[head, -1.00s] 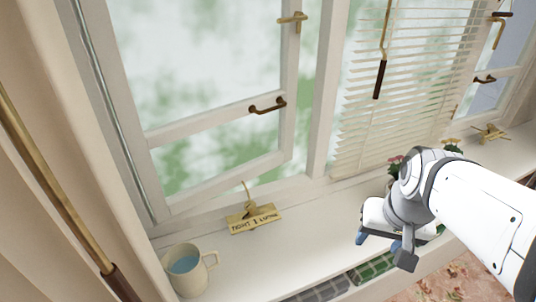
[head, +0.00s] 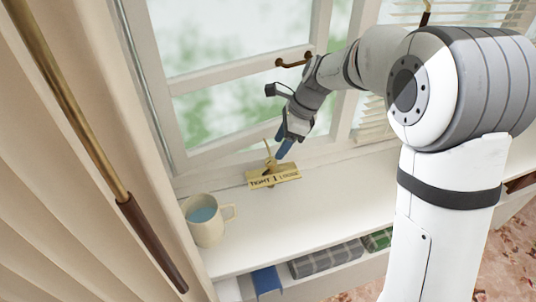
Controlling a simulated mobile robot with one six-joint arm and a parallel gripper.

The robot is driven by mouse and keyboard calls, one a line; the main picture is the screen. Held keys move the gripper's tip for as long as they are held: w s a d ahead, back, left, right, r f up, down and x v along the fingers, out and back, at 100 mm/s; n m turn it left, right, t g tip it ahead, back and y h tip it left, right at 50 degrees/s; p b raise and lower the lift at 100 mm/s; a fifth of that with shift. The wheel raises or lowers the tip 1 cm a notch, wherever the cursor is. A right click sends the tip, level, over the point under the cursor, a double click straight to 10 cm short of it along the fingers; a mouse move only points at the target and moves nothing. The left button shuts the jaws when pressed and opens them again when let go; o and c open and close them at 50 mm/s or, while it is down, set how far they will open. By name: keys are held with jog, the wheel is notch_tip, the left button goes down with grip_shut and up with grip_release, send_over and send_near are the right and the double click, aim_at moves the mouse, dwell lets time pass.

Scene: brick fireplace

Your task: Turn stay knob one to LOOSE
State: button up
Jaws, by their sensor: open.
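The stay knob one (head: 267,158) is a small brass piece standing up from a brass plate (head: 274,178) on the white sill. The plate is marked TIGHT, 1 and LOOSE, with TIGHT at the left and LOOSE at the right. My gripper (head: 283,145) has blue fingertips and is open, pointing down close above and to the right of the knob. I cannot tell whether a fingertip touches it. The fingers partly overlap one another in this view.
A cream mug (head: 207,222) with blue liquid stands left of the plate. The window frame (head: 240,68) with a brown handle (head: 294,60) is behind. A brass rod (head: 70,110) with a dark grip hangs by the curtain (head: 40,200). Folded cloths (head: 326,259) lie below the sill.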

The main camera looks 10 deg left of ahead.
aim_at(271, 161)
jog(key=x, duration=0.5)
jog(key=shift+a+f, duration=0.1)
jog(key=shift+f, duration=0.3)
jog(key=shift+c, duration=0.4)
